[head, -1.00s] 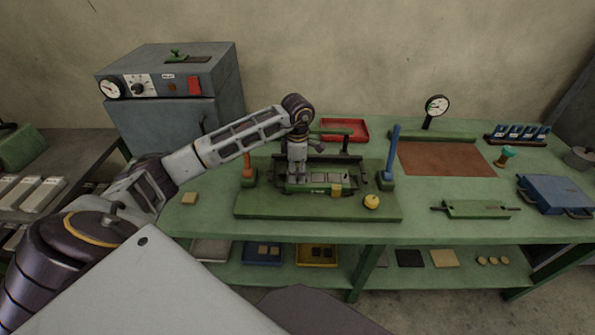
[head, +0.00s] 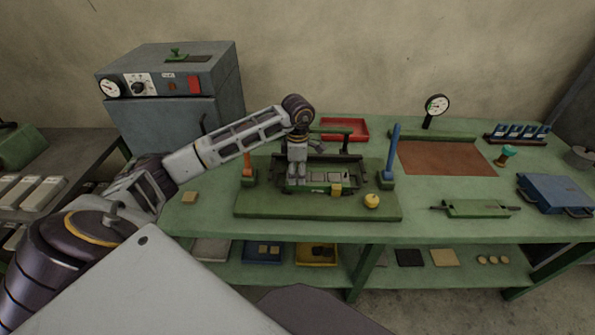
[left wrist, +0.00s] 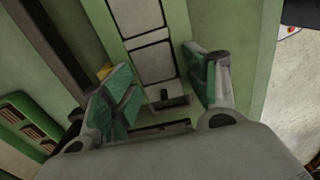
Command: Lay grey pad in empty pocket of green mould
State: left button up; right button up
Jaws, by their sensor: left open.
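The green mould (head: 318,188) lies in the dark frame of a press on the green base in the head view. In the left wrist view the mould (left wrist: 183,42) shows a row of pockets with flat grey pads. One grey pad (left wrist: 153,62) lies flat in a middle pocket. Nearest the fingers is another grey surface (left wrist: 165,92) with a small dark patch; I cannot tell whether it is a loose pad or a pocket floor. My left gripper (head: 296,184) is open above the left end of the mould. Its green fingertips (left wrist: 163,85) stand apart on either side of the row.
A blue upright lever (head: 392,150) and an orange one (head: 247,165) flank the press. A yellow knob (head: 372,201) and a small yellow block (head: 336,190) are at its front. A red tray (head: 345,129) lies behind.

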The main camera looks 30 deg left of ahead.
pick_arm(q)
jog(key=shift+a, duration=0.1)
jog(key=shift+w+r, duration=0.15)
jog(key=shift+r, duration=0.35)
notch_tip(320, 180, up, 11)
dwell(0.6)
jog(key=shift+f, duration=0.1)
dwell(0.8)
